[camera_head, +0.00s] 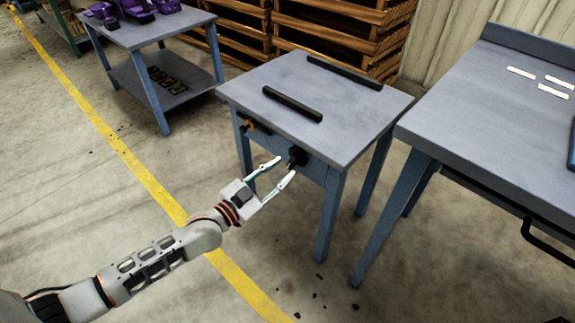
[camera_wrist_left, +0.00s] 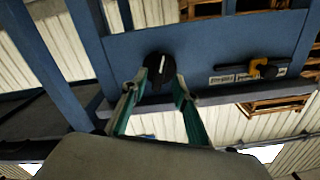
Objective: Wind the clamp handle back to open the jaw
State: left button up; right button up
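The clamp stands on a small grey-blue table (camera_head: 345,112). Two dark parallel jaw bars lie on its top, a near bar (camera_head: 292,104) and a far bar (camera_head: 345,72), with a wide gap between them. A round black knob (camera_head: 297,156) on the table's front panel looks like the clamp handle. It also shows in the left wrist view (camera_wrist_left: 158,68), with a white pointer line. My left gripper (camera_head: 284,168) is open, its fingertips at either side of the knob's near edge. I cannot tell whether they touch it. My right gripper is not in view.
A yellow-and-black lever (camera_wrist_left: 262,68) sits on the same panel beside a small label. A larger grey table (camera_head: 490,120) stands close on the right. A shelf table with purple items (camera_head: 150,35) is at the back left. The floor at left is clear.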

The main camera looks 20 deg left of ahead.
aim_at(290, 163)
pick_arm(q)
jog(key=shift+f+x, duration=0.25)
jog(key=shift+x, duration=0.8)
jog(key=shift+w+d+r+b, duration=0.2)
jog(key=shift+w+b, duration=0.1)
jog(key=shift+w, duration=0.25)
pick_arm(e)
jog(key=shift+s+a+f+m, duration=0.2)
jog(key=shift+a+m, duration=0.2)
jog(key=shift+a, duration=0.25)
pick_arm(q)
grip_shut()
